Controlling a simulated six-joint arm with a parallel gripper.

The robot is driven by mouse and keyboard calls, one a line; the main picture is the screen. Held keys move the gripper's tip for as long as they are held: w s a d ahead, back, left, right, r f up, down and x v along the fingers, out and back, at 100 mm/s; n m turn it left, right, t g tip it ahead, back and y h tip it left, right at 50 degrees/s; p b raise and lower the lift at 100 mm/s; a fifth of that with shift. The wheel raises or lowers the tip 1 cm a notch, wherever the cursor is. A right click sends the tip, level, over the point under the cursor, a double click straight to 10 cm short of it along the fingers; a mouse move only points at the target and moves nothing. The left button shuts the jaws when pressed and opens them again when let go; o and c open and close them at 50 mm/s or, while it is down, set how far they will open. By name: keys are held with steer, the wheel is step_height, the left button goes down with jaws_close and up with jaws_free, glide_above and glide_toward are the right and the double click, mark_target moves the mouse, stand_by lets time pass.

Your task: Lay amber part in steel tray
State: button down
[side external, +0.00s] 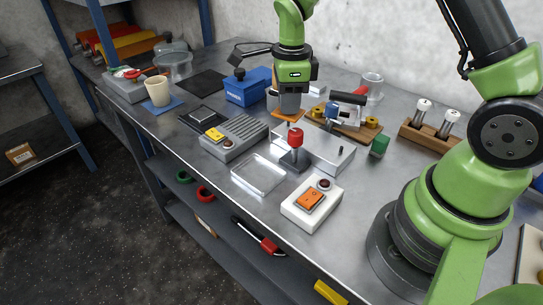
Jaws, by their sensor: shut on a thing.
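My gripper (289,110) is shut on the amber part (287,118), a thin flat orange piece. It holds the part above the bench, near the left end of a long metal block and behind a red-knobbed fixture. The gripper's fingers hide some of the part. The steel tray (243,183) is a shallow, shiny rectangular tray lying on the bench, in front of and left of the red knob. It looks empty. The amber part is apart from the tray, above and behind it.
The red-knobbed fixture (296,139) stands upright between gripper and tray. A white switch box (325,208) sits right of the tray, a grey ribbed device (243,132) left of it. A blue box (247,91), a clamp and a wooden vial rack (428,138) stand farther back.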

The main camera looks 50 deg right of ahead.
steer(key=w+a+f+n, duration=0.1)
steer(key=a+f+n, duration=0.1)
steer(key=a, duration=0.6)
glide_above(258, 175)
step_height(258, 175, down, 5)
steer(key=shift+s+r, duration=0.1)
steer(key=shift+f, duration=2.4)
steer(key=shift+f, duration=0.1)
steer(key=c, duration=1.1)
jaws_free()
